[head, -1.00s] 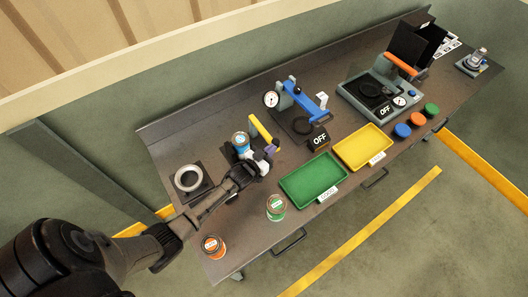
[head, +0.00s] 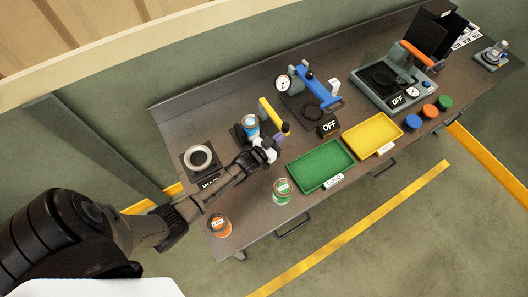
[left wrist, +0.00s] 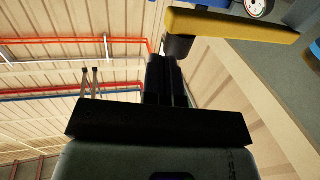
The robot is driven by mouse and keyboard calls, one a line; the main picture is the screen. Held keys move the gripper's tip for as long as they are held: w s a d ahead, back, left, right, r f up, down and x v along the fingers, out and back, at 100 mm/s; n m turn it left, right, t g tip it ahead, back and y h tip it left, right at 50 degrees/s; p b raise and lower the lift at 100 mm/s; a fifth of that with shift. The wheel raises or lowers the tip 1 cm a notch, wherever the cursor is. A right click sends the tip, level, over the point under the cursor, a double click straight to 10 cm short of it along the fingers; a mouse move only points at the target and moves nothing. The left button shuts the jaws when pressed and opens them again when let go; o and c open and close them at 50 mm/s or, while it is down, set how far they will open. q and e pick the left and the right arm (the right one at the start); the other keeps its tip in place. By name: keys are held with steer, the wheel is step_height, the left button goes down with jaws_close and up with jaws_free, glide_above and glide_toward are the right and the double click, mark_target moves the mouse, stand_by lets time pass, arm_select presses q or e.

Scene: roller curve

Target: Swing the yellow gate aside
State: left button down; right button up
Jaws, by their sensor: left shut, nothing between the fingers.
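The yellow gate (head: 269,111) is a short bar on the bench, just right of a blue-labelled can (head: 251,125). My left gripper (head: 273,147) is shut and empty, just in front of the can and close below the knob. In the left wrist view, the yellow bar (left wrist: 235,26) crosses the top right and its dark knob (left wrist: 178,46) is at the fingertips (left wrist: 165,62). I cannot tell whether they touch. My right gripper is out of view.
A grey ring fixture (head: 198,157) stands left of the can. A green can (head: 282,191) and an orange can (head: 220,226) stand near the front edge. Right of the gripper are a green tray (head: 321,165), a yellow tray (head: 372,135) and a blue press (head: 315,84).

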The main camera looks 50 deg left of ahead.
arm_select(q)
steer(key=s+d+b, duration=0.1)
steer(key=s+d, duration=0.1)
steer(key=s, duration=0.9)
steer(key=shift+s+d+r, duration=0.15)
steer(key=shift+s+d, duration=0.1)
steer(key=shift+s, duration=0.15)
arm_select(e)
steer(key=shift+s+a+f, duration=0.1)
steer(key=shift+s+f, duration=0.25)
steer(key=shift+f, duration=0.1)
